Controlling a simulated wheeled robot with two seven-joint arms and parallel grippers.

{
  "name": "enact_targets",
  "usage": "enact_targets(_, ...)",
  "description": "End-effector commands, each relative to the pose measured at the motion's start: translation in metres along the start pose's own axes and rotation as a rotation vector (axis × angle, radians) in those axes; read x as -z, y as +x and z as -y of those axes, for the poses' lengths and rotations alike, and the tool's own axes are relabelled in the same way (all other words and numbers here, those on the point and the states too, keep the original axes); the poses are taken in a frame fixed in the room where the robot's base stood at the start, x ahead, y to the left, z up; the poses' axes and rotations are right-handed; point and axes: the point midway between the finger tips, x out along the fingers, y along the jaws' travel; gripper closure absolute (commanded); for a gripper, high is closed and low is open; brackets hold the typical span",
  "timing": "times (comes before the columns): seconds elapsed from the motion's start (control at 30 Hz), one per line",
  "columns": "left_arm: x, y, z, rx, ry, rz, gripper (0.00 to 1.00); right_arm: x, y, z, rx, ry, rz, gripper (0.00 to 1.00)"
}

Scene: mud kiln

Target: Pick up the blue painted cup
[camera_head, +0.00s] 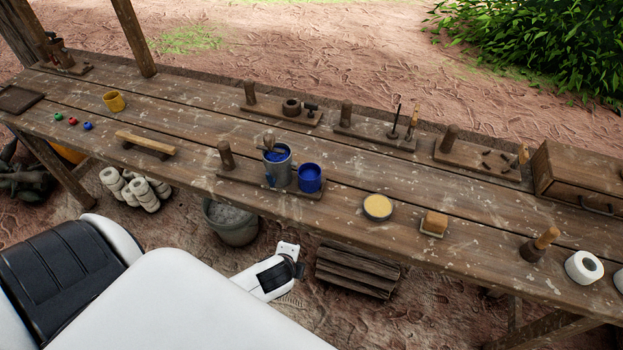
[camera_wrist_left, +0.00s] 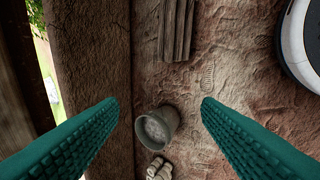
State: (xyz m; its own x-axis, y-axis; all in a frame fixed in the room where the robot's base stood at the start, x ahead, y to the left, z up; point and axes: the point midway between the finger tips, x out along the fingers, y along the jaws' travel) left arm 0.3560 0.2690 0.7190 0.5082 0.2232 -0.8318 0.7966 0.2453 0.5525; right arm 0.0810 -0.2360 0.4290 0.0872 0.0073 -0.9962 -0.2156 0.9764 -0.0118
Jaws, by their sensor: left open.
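The blue painted cup (camera_head: 310,178) stands upright on the right part of a wooden board (camera_head: 232,185) near the front edge of the workbench in the head view. Just left of it is a grey metal can (camera_head: 278,170) with blue inside and a tool standing in it. My left gripper (camera_wrist_left: 160,101) is open, with its two teal fingers wide apart and nothing between them. The wrist view looks down at the ground, and the cup is not in that view. The fingers do not show in the head view. My right gripper is not seen.
A yellow tin (camera_head: 377,207) and a block brush (camera_head: 434,223) lie right of the cup. A yellow cup (camera_head: 114,101) stands far left. A grey bucket (camera_head: 232,222) and a stack of planks (camera_head: 357,270) are on the ground below the bench (camera_head: 190,150).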

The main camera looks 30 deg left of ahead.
Motion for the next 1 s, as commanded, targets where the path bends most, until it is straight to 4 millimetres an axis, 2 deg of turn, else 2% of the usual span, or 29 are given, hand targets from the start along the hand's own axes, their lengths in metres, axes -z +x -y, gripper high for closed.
enact_targets(0.03,-0.003,-0.019,-0.018,-0.038,0.05,0.001,0.41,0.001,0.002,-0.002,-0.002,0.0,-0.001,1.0)
enact_targets(0.17,-0.004,-0.062,-0.053,-0.121,0.19,-0.017,0.41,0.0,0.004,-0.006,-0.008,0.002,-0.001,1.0)
enact_targets(0.2,-0.003,-0.074,-0.066,-0.161,0.277,-0.032,0.41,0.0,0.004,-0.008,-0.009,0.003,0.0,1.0)
enact_targets(0.3,0.001,-0.087,-0.092,-0.254,0.534,-0.086,0.41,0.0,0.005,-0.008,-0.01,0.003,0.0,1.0)
enact_targets(0.5,0.004,-0.093,-0.135,-0.414,1.069,-0.245,0.41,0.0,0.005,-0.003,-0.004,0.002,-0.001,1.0)
enact_targets(0.63,0.005,-0.096,-0.153,-0.477,1.344,-0.35,0.41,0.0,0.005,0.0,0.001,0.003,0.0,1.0)
enact_targets(0.8,0.004,-0.093,-0.166,-0.507,1.497,-0.418,0.41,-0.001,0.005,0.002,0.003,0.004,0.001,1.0)
enact_targets(1.0,0.003,-0.066,-0.186,-0.508,1.504,-0.423,0.41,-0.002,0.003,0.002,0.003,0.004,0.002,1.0)
